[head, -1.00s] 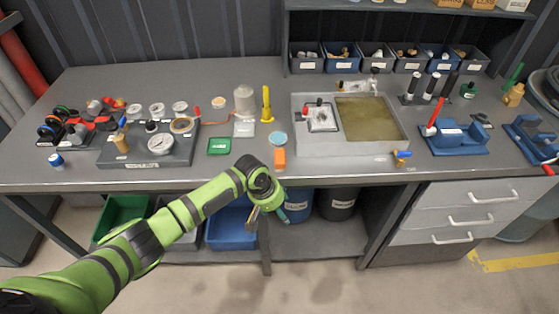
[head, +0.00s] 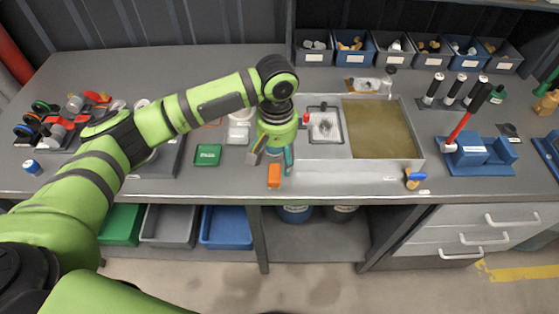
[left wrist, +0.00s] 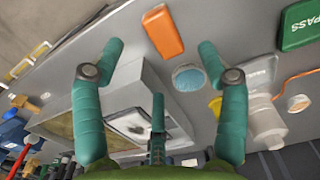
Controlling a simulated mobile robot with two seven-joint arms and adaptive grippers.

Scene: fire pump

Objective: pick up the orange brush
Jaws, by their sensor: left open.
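The orange brush (head: 274,176) lies on the grey bench near its front edge, seen as a small orange block. It also shows in the left wrist view (left wrist: 162,30), top centre, lying flat; no bristles can be made out. My left gripper (head: 272,157) is above the bench, just behind the brush, fingers pointing down. My right gripper is not in view.
A grey basin (head: 380,172) stands to the right of the brush. A green block (head: 207,155) lies to its left. In the left wrist view a pale blue disc (left wrist: 188,78) and a clear bottle (left wrist: 268,126) are close to the fingers. The bench's front edge is near.

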